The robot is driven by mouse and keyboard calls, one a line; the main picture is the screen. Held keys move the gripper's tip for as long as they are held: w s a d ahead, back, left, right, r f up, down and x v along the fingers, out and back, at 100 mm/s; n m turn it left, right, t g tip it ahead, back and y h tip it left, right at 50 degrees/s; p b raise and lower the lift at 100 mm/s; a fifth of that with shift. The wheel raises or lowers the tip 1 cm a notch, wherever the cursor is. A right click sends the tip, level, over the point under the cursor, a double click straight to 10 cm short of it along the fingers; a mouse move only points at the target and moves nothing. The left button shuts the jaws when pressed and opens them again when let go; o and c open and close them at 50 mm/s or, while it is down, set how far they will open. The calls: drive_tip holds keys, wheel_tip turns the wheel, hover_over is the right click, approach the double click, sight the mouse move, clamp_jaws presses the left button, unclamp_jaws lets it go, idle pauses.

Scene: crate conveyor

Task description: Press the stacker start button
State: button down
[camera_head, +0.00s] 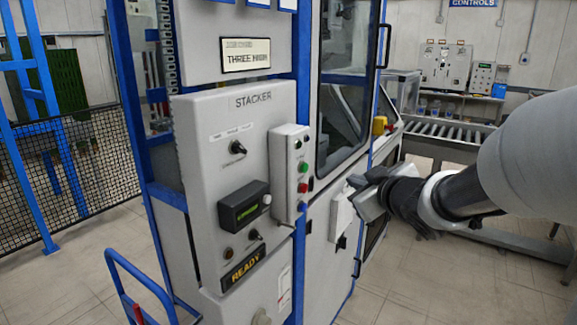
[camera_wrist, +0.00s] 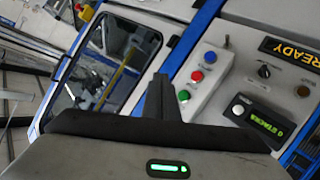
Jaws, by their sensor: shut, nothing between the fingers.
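A grey stacker cabinet (camera_head: 214,110) labelled "STACKER" stands in the middle of the head view. A pale button box (camera_head: 291,155) is fixed at its right side, with a green button (camera_head: 304,168), a red button (camera_head: 303,187) and a blue button (camera_head: 301,207) in a column. The wrist view shows them upside down: green button (camera_wrist: 183,96), red button (camera_wrist: 197,76), blue button (camera_wrist: 210,57). Any button labels are too small to read. My gripper (camera_head: 353,183) is shut and empty, right of the box and apart from it. Its dark fingers (camera_wrist: 160,88) point beside the green button in the wrist view.
The cabinet also carries a selector knob (camera_head: 237,147), a green-lit display (camera_head: 241,207) and a "READY" sign (camera_head: 246,268). A windowed door (camera_head: 345,80) stands behind my gripper. A blue trolley handle (camera_head: 135,275) is at lower left. A roller conveyor (camera_head: 440,133) lies at back right.

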sight(305, 168)
drive_tip(key=shift+w+a, duration=0.1)
drive_tip(key=shift+w, duration=0.1)
drive_tip(key=shift+s, duration=0.1)
drive_tip(key=w+a+b, duration=0.3)
drive_tip(key=w+a, duration=0.2)
drive_tip(key=a, duration=0.2)
drive_tip(key=shift+w, duration=0.15)
drive_tip(key=shift+a, duration=0.15)
idle(2.1)
drive_tip(key=shift+w+a+b, duration=0.25)
drive_tip(key=shift+b, duration=0.05)
